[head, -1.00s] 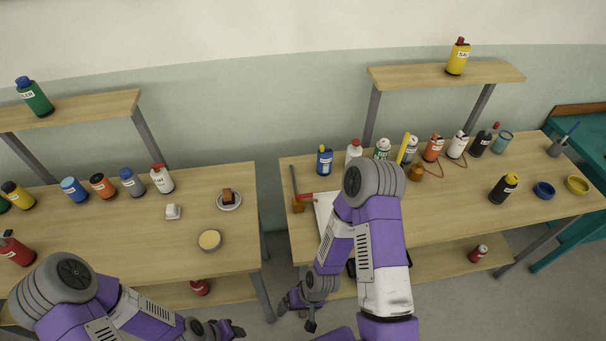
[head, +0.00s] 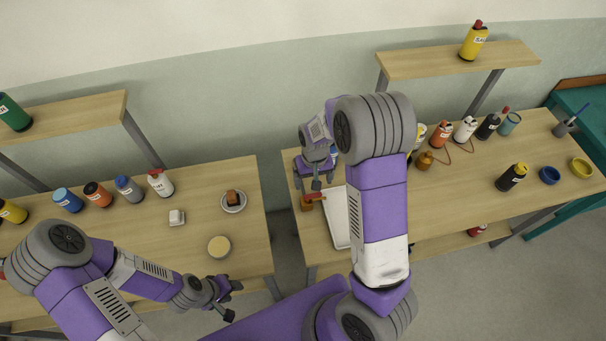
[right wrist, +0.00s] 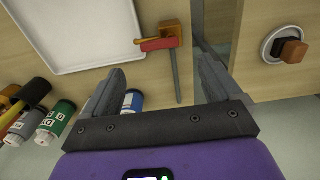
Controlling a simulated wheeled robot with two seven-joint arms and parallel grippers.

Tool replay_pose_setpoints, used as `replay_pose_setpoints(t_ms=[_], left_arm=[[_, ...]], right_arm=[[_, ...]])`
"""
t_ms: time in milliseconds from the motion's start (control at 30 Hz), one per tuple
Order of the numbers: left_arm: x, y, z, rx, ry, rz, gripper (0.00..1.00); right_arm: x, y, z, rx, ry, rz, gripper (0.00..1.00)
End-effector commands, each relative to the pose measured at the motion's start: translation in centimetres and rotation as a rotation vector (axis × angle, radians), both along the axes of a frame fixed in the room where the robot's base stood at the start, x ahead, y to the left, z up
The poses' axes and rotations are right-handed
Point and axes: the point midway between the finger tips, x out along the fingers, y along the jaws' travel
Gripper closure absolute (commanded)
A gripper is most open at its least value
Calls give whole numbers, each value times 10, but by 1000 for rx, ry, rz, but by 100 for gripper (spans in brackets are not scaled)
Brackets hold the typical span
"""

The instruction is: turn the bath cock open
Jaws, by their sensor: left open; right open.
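The bath cock is a small orange-brown block (right wrist: 171,29) with a red lever (right wrist: 160,44) across it and a thin grey pipe (right wrist: 176,75). It sits on the right table, just left of a white tray; in the head view its red lever (head: 314,196) shows just below my right gripper (head: 316,184). My right gripper is open and empty above the table. In the right wrist view its two fingers (right wrist: 163,72) are spread, with the grey pipe between them and the lever ahead of them. My left gripper (head: 231,300) is open and empty by the left table's front edge.
The white tray (right wrist: 75,35) lies beside the cock. Several bottles stand along the table's back, including a green-labelled one (right wrist: 55,122) and a blue one (right wrist: 132,101). A gap separates the two tables. A saucer with a brown block (head: 233,201) is on the left table.

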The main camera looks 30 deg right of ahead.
Motion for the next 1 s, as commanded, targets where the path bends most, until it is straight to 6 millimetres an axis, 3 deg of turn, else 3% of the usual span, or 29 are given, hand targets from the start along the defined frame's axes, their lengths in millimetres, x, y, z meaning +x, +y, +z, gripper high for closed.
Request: replay_pose_setpoints(t_ms=[167, 600, 933, 1000], left_arm=[[-1, 0, 0, -1, 3, -1, 57], [-1, 0, -3, 0, 2, -1, 57], [-1, 0, -3, 0, 2, -1, 57], [-1, 0, -3, 0, 2, -1, 57]], right_arm=[[-1, 0, -11, 0, 3, 0, 8], [-1, 0, -71, 1, 3, 1, 8], [-1, 0, -76, 1, 0, 1, 8], [-1, 0, -76, 1, 0, 1, 16]])
